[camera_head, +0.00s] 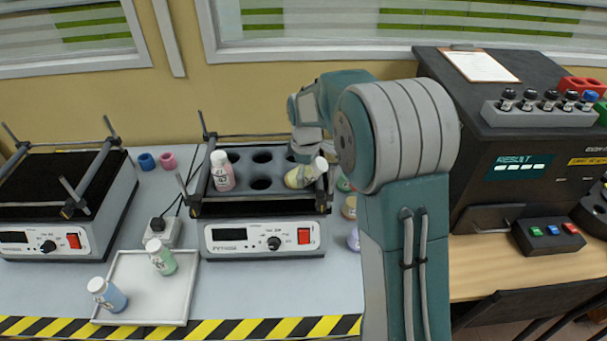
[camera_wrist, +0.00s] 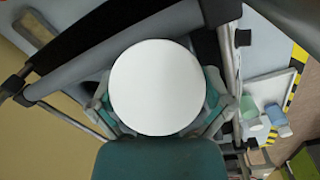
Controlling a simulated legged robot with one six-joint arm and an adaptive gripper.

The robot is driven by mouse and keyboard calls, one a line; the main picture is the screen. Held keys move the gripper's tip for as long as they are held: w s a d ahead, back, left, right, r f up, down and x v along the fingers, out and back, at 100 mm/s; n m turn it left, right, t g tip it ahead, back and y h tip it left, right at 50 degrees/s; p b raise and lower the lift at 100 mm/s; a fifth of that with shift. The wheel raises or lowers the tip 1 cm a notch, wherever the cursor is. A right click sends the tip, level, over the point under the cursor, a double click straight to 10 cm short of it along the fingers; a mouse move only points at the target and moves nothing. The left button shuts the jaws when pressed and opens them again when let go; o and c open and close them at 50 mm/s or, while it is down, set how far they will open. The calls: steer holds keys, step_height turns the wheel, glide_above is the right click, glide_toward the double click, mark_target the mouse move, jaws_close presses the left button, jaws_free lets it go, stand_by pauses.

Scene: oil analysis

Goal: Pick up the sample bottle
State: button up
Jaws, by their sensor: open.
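A pink bottle (camera_head: 222,171) with a white cap stands in a left hole of the black rack (camera_head: 236,204) on the middle heater. A yellow bottle (camera_head: 298,177) with a white cap leans over at the rack's right end. My gripper (camera_wrist: 158,97) is over that end, largely hidden by my arm in the head view. In the wrist view its fingers are spread on both sides of a large white disc (camera_wrist: 156,86), which hides what lies beneath; I cannot tell whether they touch it. A green bottle (camera_head: 161,257) and a blue bottle (camera_head: 107,295) are at the white tray (camera_head: 185,298).
A second heater (camera_head: 62,205) stands at the left, with blue (camera_head: 146,161) and pink (camera_head: 168,161) rings beside it. Rails edge the rack. A dark analyser (camera_head: 520,130) with a row of small vials stands at the right. Striped tape (camera_head: 250,328) marks the bench's front edge.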

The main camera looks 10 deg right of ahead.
steer(key=c, duration=1.1)
steer(key=shift+r, duration=0.15)
